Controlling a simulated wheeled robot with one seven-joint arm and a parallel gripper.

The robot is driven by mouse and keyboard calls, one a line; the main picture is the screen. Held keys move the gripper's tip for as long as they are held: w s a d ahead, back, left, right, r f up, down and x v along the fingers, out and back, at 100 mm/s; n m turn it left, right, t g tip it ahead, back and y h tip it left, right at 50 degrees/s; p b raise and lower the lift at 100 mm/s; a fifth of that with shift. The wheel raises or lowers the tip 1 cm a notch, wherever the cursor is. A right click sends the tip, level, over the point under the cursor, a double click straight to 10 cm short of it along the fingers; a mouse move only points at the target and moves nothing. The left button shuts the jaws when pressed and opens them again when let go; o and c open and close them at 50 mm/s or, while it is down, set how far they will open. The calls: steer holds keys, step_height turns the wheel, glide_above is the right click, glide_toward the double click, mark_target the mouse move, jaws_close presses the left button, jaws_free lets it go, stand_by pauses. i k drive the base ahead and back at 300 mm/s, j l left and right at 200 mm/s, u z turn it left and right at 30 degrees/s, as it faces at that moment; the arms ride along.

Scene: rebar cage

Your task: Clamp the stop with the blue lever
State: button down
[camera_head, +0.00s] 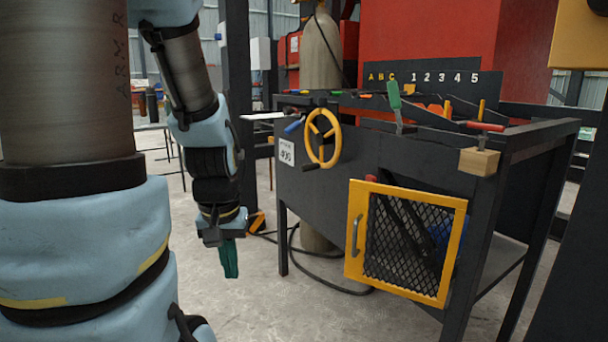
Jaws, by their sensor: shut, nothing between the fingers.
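My gripper (230,260) hangs in the open space left of the dark bench, its green fingers pointing down, shut and empty. It is apart from the bench. A short blue lever (293,126) sticks out at the bench's left front, beside the yellow handwheel (323,138). A green lever (394,96) stands upright at the front edge. A red lever (485,126) lies roughly level at the right, above a wooden block (479,161). I cannot tell which part is the stop.
The dark bench (345,190) has a yellow-framed mesh door (405,240) on its front. A board marked with letters and numbers (425,78) stands at its back. A gas cylinder (320,50) stands behind. A black hose (325,285) lies on the floor.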

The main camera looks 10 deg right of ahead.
mark_target(294, 125)
steer(key=i+j+u, duration=0.25)
steer(key=i+u, duration=0.2)
steer(key=i+j+u, duration=0.1)
steer(key=i+u, duration=0.4)
steer(key=i, duration=0.05)
